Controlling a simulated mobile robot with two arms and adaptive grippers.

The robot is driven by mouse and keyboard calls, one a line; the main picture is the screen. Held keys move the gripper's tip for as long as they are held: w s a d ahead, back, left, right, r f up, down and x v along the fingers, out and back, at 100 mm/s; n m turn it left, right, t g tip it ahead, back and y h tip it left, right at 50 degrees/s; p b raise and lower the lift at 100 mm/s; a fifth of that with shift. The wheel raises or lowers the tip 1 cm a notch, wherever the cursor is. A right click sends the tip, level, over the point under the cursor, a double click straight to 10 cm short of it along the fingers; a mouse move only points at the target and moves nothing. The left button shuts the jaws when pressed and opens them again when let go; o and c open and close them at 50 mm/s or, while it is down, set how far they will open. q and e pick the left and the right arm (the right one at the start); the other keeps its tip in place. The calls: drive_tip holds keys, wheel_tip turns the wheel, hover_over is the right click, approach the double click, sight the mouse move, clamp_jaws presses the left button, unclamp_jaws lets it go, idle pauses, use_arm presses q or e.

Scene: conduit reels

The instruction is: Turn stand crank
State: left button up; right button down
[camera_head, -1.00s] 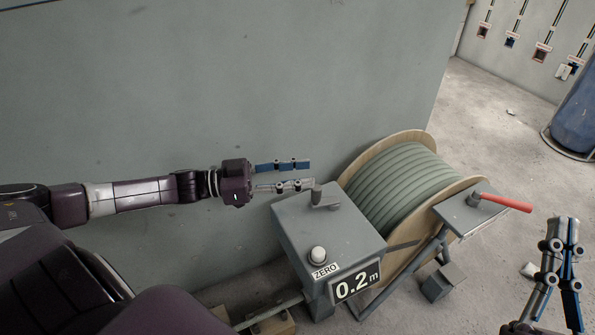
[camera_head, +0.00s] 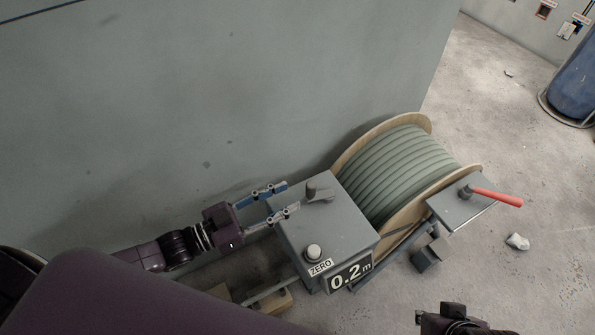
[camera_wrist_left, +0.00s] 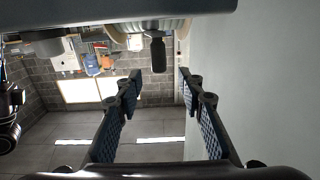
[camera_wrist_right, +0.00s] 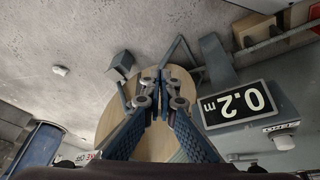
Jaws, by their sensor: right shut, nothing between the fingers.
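The stand crank, a grey arm with a dark upright grip (camera_head: 318,190), sits on top of the grey counter box (camera_head: 330,228). My left gripper (camera_head: 291,197) is open, its fingertips just left of the crank grip. In the left wrist view the dark grip (camera_wrist_left: 158,56) stands beyond and between the spread fingers; I see no contact. My right gripper (camera_wrist_right: 160,88) is shut and empty in the right wrist view, in front of the reel's wooden flange. In the head view only a dark part of the right arm shows at the bottom edge.
The reel (camera_head: 405,175) of grey-green conduit stands right of the box. A red lever (camera_head: 497,197) sits on a grey plate beyond it. The display (camera_head: 350,273) reads 0.2 m, beside a ZERO button (camera_head: 313,251). A wall (camera_head: 150,110) runs behind. Floor at right is mostly clear.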

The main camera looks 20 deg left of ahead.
sight(307, 188)
use_arm(q)
drive_tip(key=shift+d, duration=0.1)
drive_tip(key=shift+w+d, duration=0.1)
drive_tip(key=b+x, duration=0.1)
drive_tip(key=x, duration=0.4)
drive_tip(key=shift+w+d, duration=0.25)
drive_tip(key=shift+d, duration=0.05)
drive_tip(key=shift+x, duration=0.8)
use_arm(e)
drive_tip(key=shift+a+f, duration=0.1)
drive_tip(key=shift+f, duration=0.55)
use_arm(q)
drive_tip(key=shift+c, duration=0.3)
clamp_jaws()
